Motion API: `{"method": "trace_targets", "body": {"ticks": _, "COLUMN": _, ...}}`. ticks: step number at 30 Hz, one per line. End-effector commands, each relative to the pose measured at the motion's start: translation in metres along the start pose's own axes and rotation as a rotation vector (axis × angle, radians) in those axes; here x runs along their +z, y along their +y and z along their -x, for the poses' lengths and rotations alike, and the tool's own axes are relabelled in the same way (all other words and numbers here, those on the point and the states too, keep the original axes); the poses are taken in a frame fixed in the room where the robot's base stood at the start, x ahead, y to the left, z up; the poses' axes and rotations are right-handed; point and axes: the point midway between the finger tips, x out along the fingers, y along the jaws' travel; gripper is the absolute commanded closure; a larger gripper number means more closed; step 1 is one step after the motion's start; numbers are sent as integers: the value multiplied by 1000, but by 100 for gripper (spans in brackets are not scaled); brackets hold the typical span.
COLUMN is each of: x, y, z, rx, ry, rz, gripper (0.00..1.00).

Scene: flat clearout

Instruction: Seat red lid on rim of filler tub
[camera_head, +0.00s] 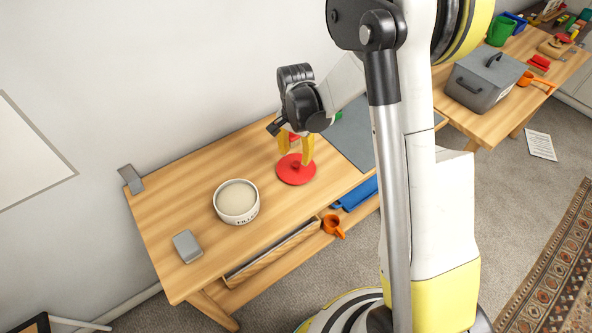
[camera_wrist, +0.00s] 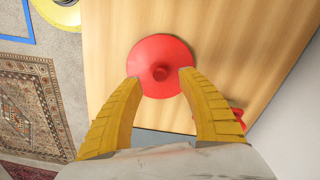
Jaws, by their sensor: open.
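The red lid (camera_head: 294,170) lies flat on the wooden table, with a small knob at its centre. It also shows in the wrist view (camera_wrist: 150,52), knob facing the camera. The white filler tub (camera_head: 236,204), marked with dark lettering and filled with pale material, stands upright and uncovered on the same table, left of the lid. My gripper (camera_head: 295,154) is open above the lid, its yellow fingers pointing down. In the wrist view, my gripper's fingertips (camera_wrist: 158,75) appear on either side of the knob. I cannot tell whether they touch the lid.
A grey block (camera_head: 187,246) lies at the table's front left, and a grey item (camera_head: 131,179) is at the back left corner. A grey mat (camera_head: 352,135) covers the table's right part. An orange mug (camera_head: 333,227) sits below. Bare tabletop separates lid and tub.

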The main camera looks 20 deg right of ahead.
Motion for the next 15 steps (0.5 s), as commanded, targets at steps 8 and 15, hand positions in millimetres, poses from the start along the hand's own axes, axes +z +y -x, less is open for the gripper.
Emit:
{"method": "trace_targets", "body": {"ticks": 8, "x": -3, "y": 0, "z": -44, "rx": 0, "ry": 0, "rz": 0, "gripper": 53}}
{"method": "trace_targets", "body": {"ticks": 15, "x": -3, "y": 0, "z": -46, "rx": 0, "ry": 0, "rz": 0, "gripper": 53}}
